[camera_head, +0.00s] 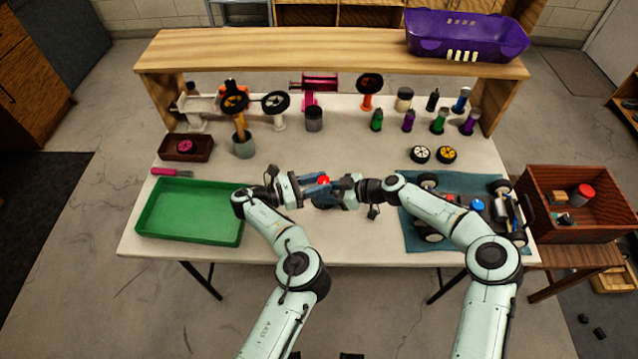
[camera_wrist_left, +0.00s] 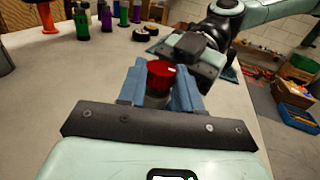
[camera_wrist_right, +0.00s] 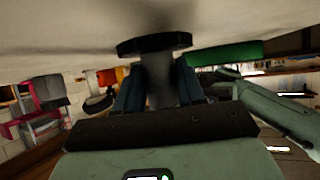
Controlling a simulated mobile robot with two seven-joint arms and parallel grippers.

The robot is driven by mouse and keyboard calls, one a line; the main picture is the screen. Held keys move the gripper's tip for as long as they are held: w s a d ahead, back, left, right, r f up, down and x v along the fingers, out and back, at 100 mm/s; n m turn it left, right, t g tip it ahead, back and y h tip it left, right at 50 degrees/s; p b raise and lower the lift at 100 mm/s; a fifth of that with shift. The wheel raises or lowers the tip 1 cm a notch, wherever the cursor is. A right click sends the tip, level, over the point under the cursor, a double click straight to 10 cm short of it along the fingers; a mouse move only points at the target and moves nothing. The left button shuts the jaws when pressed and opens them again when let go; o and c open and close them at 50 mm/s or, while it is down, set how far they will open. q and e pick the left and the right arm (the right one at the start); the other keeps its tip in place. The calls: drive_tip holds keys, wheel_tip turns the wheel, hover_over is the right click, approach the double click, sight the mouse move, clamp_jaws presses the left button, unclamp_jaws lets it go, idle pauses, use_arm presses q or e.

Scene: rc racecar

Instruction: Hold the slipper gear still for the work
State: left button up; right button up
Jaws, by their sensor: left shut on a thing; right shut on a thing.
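My left gripper (camera_head: 318,184) is shut on a small piece with a red top (camera_head: 323,181) above the table's middle. In the left wrist view the red top (camera_wrist_left: 161,74) sits between the blue fingers, with a greyish body below it. My right gripper (camera_head: 340,188) meets it from the right, very close. In the right wrist view it is shut on a grey stem (camera_wrist_right: 158,85) with a wide dark disc (camera_wrist_right: 154,44) at its end. I cannot tell which of these is the slipper gear, or whether the two pieces touch.
A green tray (camera_head: 190,235) lies at the front left. A car chassis (camera_head: 500,215) rests on a blue mat (camera_head: 415,240) at the right. Wheels on stands and several bottles line the back, below a wooden shelf (camera_head: 300,50). A wooden crate (camera_head: 550,230) stands beyond the right edge.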

use_arm(q)
drive_tip(key=shift+w+a+f+m+g+h, duration=0.15)
drive_tip(key=shift+m+g+h, duration=0.1)
drive_tip(key=shift+m+g, duration=0.95)
drive_tip(key=shift+w+d+m+g+h, duration=0.2)
drive_tip(key=shift+m+g, duration=0.4)
drive_tip(key=shift+g, duration=1.1)
drive_tip(key=shift+s+m+g, duration=0.1)
drive_tip(key=shift+m+g, duration=0.2)
drive_tip(key=shift+g, duration=0.1)
drive_tip(key=o, duration=1.1)
drive_tip(key=shift+c, duration=0.2)
drive_tip(key=shift+a, duration=0.25)
drive_tip(key=a, duration=0.7)
drive_tip(key=shift+a, duration=0.15)
